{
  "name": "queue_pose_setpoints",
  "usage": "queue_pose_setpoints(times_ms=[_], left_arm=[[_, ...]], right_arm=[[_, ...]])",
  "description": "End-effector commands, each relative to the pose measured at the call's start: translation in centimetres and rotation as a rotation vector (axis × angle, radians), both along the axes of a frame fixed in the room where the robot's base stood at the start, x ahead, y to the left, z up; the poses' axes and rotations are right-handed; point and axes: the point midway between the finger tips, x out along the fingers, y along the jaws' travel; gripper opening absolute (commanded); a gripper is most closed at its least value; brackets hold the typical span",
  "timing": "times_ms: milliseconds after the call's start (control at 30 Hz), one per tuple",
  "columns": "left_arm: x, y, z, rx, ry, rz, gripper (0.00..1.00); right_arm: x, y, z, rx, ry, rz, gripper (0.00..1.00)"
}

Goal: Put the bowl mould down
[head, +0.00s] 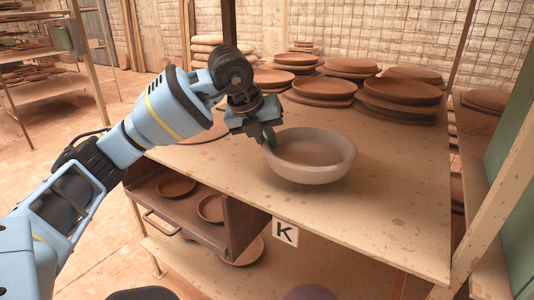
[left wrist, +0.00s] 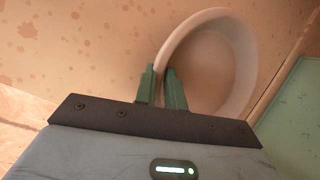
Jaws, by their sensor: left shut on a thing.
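The bowl mould (head: 312,160) is a pale, round, open bowl over the speckled shelf top (head: 385,215) in the head view. It also shows in the left wrist view (left wrist: 245,70), tilted in that picture. My left gripper (head: 270,138) is shut on the bowl mould's left rim, with green fingers on either side of the wall; the fingers also show in the left wrist view (left wrist: 163,85). The bowl looks roughly level. I cannot tell whether its base touches the shelf top. My right gripper is not in view.
Stacks of brown clay plates (head: 402,98) stand along the back of the shelf top. An open drawer (head: 180,225) with brown dishes is below at the left, near a "K" label (head: 285,233). A wooden post (head: 500,150) rises at the right. The shelf top's front right is clear.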

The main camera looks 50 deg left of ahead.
Motion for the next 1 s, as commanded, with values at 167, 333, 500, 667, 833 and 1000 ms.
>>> queue_pose_setpoints(times_ms=[167,333,500,667,833,1000], left_arm=[[0.0,0.0,-1.7,-0.001,-0.001,0.001,0.00],[0.0,0.0,-3.4,0.000,-0.002,0.002,0.00],[0.0,0.0,-3.3,-0.001,-0.004,0.002,0.00],[-0.1,0.0,-3.7,0.001,0.002,0.000,0.12],[0.0,0.0,-3.6,0.001,0.002,0.000,0.33],[0.0,-0.1,-3.6,0.000,0.001,0.000,0.33]], right_arm=[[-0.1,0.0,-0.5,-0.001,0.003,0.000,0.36],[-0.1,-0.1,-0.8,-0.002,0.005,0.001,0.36],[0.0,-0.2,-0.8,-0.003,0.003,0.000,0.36],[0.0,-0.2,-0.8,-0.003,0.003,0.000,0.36],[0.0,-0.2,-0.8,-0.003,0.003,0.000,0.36],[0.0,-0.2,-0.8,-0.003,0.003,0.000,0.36]])
